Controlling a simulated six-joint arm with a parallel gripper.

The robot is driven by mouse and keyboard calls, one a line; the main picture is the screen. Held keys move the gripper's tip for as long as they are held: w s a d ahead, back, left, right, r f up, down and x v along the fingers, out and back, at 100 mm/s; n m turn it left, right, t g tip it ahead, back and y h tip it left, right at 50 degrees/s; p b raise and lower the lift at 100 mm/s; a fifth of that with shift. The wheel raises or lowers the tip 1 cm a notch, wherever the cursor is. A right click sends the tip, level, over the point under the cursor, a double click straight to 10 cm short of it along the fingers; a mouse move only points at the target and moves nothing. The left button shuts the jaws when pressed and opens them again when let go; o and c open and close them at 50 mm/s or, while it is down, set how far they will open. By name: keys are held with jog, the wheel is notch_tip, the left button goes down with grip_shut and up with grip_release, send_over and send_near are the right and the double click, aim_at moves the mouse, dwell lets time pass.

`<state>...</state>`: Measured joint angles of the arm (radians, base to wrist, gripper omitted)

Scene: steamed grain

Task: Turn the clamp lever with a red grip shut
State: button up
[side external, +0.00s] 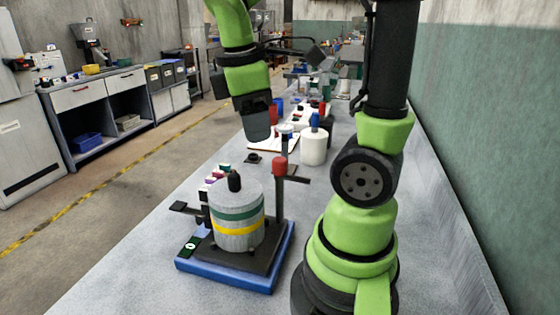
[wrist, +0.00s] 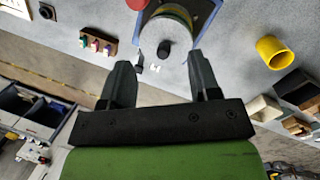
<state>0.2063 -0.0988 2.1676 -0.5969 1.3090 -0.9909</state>
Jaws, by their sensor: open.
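The cylinder stands on a dark plate over a blue base (side external: 233,276). The red grip shows partly at the top edge of the wrist view (wrist: 137,4), left of the cylinder's round top (wrist: 166,30). My gripper (side external: 258,136) hangs above and behind the fixture, apart from the lever. In the wrist view its two fingers (wrist: 160,60) are spread, with nothing between them.
A white cylinder with a blue top (side external: 314,146) stands behind the fixture on the bench. A yellow cup (wrist: 273,52) lies right in the wrist view. A rack of small coloured pieces (wrist: 98,43) is at left. The bench front left of the fixture is clear.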

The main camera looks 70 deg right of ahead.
aim_at(279, 159)
jog(key=d+f+n, duration=0.1)
jog(key=d+f, duration=0.1)
jog(key=f, duration=0.1)
jog(key=s+d+f+n+g, duration=0.1)
jog(key=d+f, duration=0.1)
jog(key=f, duration=0.2)
jog(key=s+d+f+n+g+h, duration=0.1)
jog(key=d+f, duration=0.1)
jog(key=f, duration=0.1)
jog(key=shift+s+f, duration=0.2)
jog(key=shift+f, duration=0.05)
